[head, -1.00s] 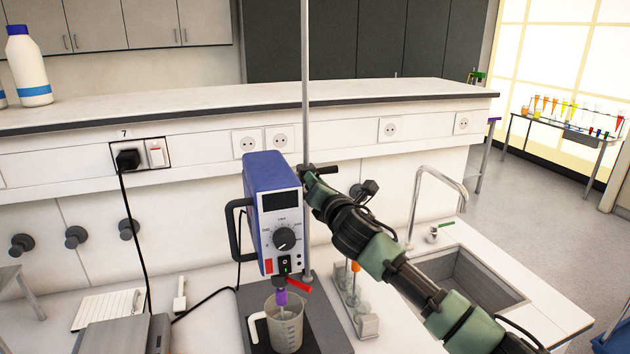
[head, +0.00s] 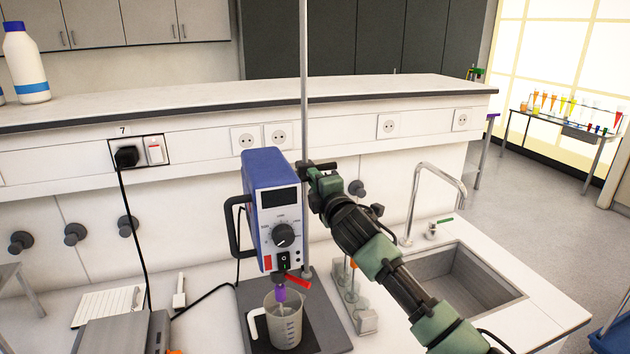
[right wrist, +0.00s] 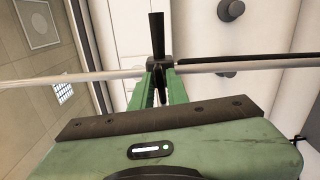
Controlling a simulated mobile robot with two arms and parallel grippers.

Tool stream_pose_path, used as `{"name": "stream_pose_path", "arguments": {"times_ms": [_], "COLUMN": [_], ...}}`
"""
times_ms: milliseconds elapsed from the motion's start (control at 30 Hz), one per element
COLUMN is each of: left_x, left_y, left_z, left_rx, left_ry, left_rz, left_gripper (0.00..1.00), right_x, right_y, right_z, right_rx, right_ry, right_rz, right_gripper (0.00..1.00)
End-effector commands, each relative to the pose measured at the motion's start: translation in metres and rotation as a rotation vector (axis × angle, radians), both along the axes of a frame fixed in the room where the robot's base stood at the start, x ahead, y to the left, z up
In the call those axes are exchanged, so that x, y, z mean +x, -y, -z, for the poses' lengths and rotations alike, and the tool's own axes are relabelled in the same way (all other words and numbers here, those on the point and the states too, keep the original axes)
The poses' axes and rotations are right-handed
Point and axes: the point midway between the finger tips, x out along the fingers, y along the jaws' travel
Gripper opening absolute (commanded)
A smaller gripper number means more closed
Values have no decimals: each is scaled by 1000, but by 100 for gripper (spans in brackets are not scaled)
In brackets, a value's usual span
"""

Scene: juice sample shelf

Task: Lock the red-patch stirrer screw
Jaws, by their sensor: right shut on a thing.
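The stirrer (head: 273,205) is a blue and white box with a dial and a small red patch (head: 268,263) low on its front. It is mounted beside an upright metal rod (head: 304,80). A black clamp screw (head: 326,167) is at the rod, right of the stirrer; its dark handle also shows in the right wrist view (right wrist: 157,35). My right gripper (head: 316,178) is shut on this screw. In the right wrist view its green fingers (right wrist: 159,76) meet the dark part at the rod. The exact contact is partly hidden. My left gripper is out of view.
A beaker (head: 285,320) stands on the stirrer's base plate (head: 331,335), under the purple-tipped shaft (head: 280,294) and a red lever (head: 299,283). A holder with glassware (head: 366,322) is close on the right, then a sink (head: 465,278) and tap (head: 413,210).

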Motion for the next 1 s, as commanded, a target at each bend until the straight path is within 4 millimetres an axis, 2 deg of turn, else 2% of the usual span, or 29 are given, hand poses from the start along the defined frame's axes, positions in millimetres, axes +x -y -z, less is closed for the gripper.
{"name": "stream_pose_path", "arguments": {"times_ms": [300,767,800,867,1000], "left_x": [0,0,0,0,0], "left_y": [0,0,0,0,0], "left_z": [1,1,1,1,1], "left_rx": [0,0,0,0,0], "left_ry": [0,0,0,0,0], "left_rz": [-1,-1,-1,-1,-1], "left_gripper": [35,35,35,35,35], "right_x": [0,0,0,0,0], "right_y": [0,0,0,0,0], "right_z": [4,4,4,4,3], "right_rx": [90,104,103,103,102], "right_ry": [-36,-40,-40,-40,-37], "right_rz": [2,2,2,2,0], "right_gripper": [0,0,18,35,35]}}
